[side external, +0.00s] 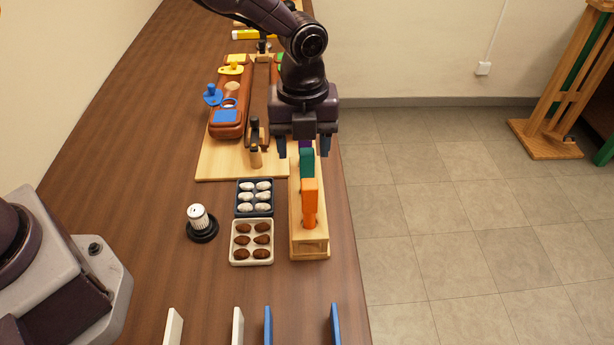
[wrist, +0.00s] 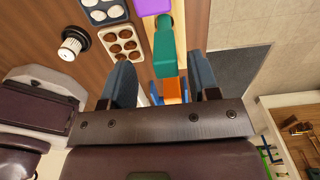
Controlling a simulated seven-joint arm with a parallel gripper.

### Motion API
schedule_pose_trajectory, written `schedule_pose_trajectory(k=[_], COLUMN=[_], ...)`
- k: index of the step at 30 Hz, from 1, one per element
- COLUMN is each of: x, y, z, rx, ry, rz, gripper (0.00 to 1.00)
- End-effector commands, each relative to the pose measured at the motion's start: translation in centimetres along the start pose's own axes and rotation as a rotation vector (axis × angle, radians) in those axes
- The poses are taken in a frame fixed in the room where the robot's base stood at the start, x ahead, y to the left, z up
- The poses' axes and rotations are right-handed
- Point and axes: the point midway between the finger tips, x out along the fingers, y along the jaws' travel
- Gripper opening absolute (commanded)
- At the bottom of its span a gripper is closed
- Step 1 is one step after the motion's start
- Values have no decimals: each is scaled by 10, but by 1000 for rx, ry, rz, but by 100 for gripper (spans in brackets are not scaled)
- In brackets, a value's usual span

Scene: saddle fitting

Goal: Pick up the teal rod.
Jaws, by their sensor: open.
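The teal rod (side external: 307,163) stands in a wooden rack (side external: 324,243), between an orange piece (side external: 310,200) and a purple piece (side external: 305,144). My gripper (side external: 304,150) is open above the rack, with one dark finger out to each side of the row. In the wrist view the teal rod (wrist: 163,58) shows between the two fingertips (wrist: 161,60), with space on both sides. Neither finger visibly touches it. The purple piece (wrist: 152,7) is at the top edge, and the orange piece (wrist: 175,90) is partly hidden by the gripper body.
A dark tray of white egg-shaped things (side external: 255,213) and a white tray of brown ones (side external: 251,259) lie left of the rack. A white ribbed knob on a black base (side external: 200,222) stands further left. A wooden board (side external: 222,172) lies behind. White and blue upright plates stand in front.

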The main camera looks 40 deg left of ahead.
Motion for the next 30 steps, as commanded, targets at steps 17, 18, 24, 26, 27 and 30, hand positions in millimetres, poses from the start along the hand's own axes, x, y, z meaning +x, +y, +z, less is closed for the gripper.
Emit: schedule_pose_trajectory(k=[17, 18, 24, 26, 27, 30], x=[52, 52, 51, 51, 51, 51], y=[-6, -6, -6, -6, -6, -6], z=[-4, -4, -4, -4, -4, -4], rx=[-1, -1, -1, -1, -1, -1], ry=[0, 0, 0, 0, 0, 0], rz=[-1, -1, -1, -1, -1, -1], gripper=[55, 55, 21, 7, 0, 0])
